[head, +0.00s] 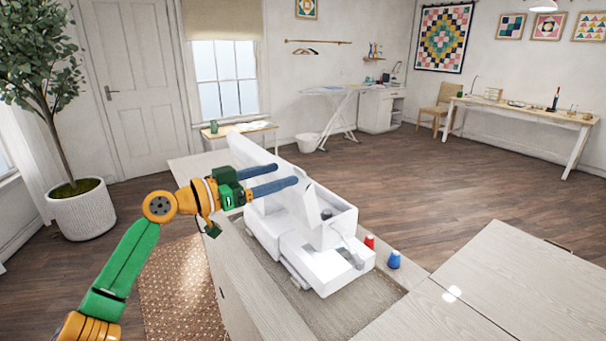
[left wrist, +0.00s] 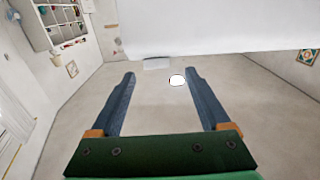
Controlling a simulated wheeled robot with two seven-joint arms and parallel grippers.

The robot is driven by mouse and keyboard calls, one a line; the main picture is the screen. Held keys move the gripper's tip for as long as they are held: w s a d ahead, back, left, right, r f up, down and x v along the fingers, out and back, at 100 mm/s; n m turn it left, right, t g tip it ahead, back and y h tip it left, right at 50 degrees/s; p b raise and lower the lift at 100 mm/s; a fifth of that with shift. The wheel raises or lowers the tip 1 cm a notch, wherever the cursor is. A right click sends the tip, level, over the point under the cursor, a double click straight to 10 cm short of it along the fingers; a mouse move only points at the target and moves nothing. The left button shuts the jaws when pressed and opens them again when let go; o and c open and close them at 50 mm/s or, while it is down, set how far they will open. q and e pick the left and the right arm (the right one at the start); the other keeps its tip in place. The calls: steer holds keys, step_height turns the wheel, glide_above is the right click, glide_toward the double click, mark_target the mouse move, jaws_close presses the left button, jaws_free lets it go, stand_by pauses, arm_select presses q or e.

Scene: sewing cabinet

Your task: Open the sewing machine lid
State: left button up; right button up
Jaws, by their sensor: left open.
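The white sewing machine (head: 330,270) sits on the grey mat on the cabinet top. Its white lid (head: 248,151) looks raised, standing up along the machine's far left side, partly hidden behind my fingers. My left gripper (head: 287,175) is open and empty, with its two blue-grey fingers pointing right across the lid. I cannot tell whether they touch it. In the left wrist view the open fingers (left wrist: 165,88) show nothing between them but the room beyond; a large white surface, probably the lid, fills the top. My right gripper is not in view.
A red spool (head: 370,242) and a blue spool (head: 394,260) stand right of the machine. A pale wooden tabletop (head: 490,300) fills the front right. A potted tree (head: 82,210) stands at the left.

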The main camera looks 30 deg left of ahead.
mark_target(299, 168)
arm_select(q)
steer(key=p+x, duration=0.1)
steer(key=x, duration=0.1)
steer(key=p+x, duration=0.2)
steer(key=x, duration=0.1)
steer(key=shift+w+d+r, duration=0.2)
steer(key=shift+d+r, duration=0.15)
steer(key=shift+d, duration=0.2)
steer(key=shift+d+f, duration=0.1)
steer(key=shift+d, duration=0.1)
steer(key=shift+a+f, duration=0.1)
steer(key=shift+a, duration=0.2)
steer(key=shift+c, duration=0.6)
steer(key=shift+a, duration=0.15)
steer(key=c, duration=1.1)
jaws_close()
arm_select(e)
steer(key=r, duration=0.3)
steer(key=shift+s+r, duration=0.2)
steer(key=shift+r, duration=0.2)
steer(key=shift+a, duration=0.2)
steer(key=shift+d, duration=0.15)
